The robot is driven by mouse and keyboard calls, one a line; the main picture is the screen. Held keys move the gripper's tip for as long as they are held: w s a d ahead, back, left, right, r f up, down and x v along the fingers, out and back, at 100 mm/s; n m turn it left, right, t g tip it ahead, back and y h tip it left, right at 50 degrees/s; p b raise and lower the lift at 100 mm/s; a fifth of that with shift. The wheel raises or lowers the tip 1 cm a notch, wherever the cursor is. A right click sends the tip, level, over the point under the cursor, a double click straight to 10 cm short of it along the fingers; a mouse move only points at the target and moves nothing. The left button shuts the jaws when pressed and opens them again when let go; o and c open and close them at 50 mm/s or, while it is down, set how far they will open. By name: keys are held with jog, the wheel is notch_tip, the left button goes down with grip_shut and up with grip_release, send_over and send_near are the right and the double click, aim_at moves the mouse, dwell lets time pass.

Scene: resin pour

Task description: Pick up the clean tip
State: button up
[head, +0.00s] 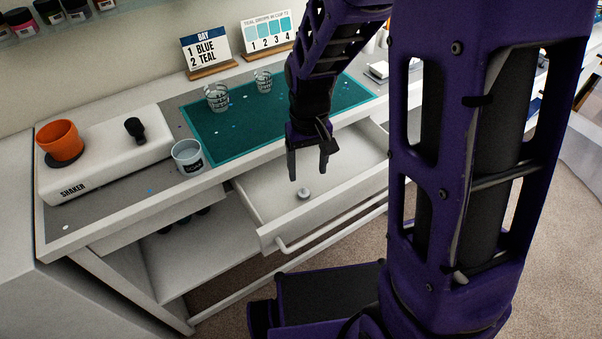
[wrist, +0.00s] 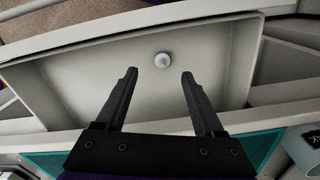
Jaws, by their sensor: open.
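A small pale grey-white round piece, seemingly the clean tip (head: 304,194), lies on the floor of the open drawer (head: 262,183). In the wrist view the tip (wrist: 163,60) lies beyond the fingertips, a little right of the middle of the gap between them. My gripper (head: 307,176) is open, pointing down over the drawer, with nothing between its fingers. In the wrist view the gripper (wrist: 160,75) shows its two dark fingers spread apart, not touching the tip.
Drawer walls surround the tip. On the bench above stand a pale blue cup (head: 188,158), a shaker (head: 105,160) with an orange pot (head: 61,140), and a teal mat (head: 215,145) holding two clear cups. Two sign cards stand at the back. The drawer floor around the tip is clear.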

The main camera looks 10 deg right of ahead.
aim_at(304, 192)
jog(key=f, duration=0.2)
jog(key=f+b, duration=0.1)
jog(key=f, duration=0.5)
jog(key=shift+w+a+b, duration=0.3)
jog(key=shift+w, duration=0.05)
grip_shut()
